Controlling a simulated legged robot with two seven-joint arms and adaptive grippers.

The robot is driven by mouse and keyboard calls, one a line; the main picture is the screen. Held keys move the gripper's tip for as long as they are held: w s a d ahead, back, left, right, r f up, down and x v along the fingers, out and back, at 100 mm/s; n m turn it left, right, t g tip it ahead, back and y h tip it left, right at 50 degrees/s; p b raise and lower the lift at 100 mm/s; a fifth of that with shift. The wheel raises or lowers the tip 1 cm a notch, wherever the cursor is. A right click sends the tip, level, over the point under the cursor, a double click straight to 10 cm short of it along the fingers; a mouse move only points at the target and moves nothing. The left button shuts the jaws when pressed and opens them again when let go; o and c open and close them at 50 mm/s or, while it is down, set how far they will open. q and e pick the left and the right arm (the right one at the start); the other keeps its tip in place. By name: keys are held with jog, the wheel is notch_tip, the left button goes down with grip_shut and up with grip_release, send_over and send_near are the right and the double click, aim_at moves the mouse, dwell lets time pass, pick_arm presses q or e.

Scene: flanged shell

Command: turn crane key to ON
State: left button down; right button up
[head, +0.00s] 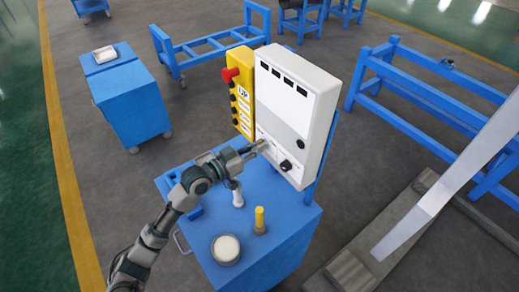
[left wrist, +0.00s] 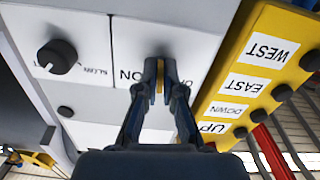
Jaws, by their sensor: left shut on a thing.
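The white control box (head: 292,105) stands upright on the blue cart. My left gripper (head: 263,146) reaches its lower front, left of a black knob (head: 286,165). In the left wrist view the fingers (left wrist: 160,75) are closed on the crane key (left wrist: 160,78), which shows only as a thin yellowish strip between them. The ON label (left wrist: 131,75) lies just left of the fingertips, and another label is partly hidden to their right. The fingers hide most of the key, so I cannot tell its exact angle. My right gripper is not in view.
A yellow pendant (head: 240,95) with a red button (head: 230,74) is close beside the white box. The blue cart (head: 268,252) bears a round white-topped container (head: 226,248), a yellow-topped piece (head: 260,219) and a white piece (head: 238,195). Blue frames (head: 430,95) stand to the right.

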pick_arm(q)
jog(key=m+b, duration=0.1)
jog(key=m, duration=0.1)
jog(key=m+b, duration=0.1)
jog(key=m, duration=0.1)
jog(key=shift+a+f+m, duration=0.1)
jog(key=shift+f+m, duration=0.1)
jog(key=shift+m, duration=1)
jog(key=shift+m+b, duration=0.3)
jog(key=shift+m, duration=1.5)
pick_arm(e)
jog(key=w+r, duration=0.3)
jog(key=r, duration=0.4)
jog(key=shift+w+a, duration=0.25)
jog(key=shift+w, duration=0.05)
pick_arm(q)
jog(key=c, duration=1.4)
grip_release()
jog(key=shift+s, duration=0.1)
jog(key=shift+o, duration=0.4)
jog(key=shift+s+a+r, duration=0.1)
jog(key=shift+r, duration=0.05)
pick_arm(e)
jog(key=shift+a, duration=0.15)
pick_arm(q)
jog(key=shift+a, duration=0.15)
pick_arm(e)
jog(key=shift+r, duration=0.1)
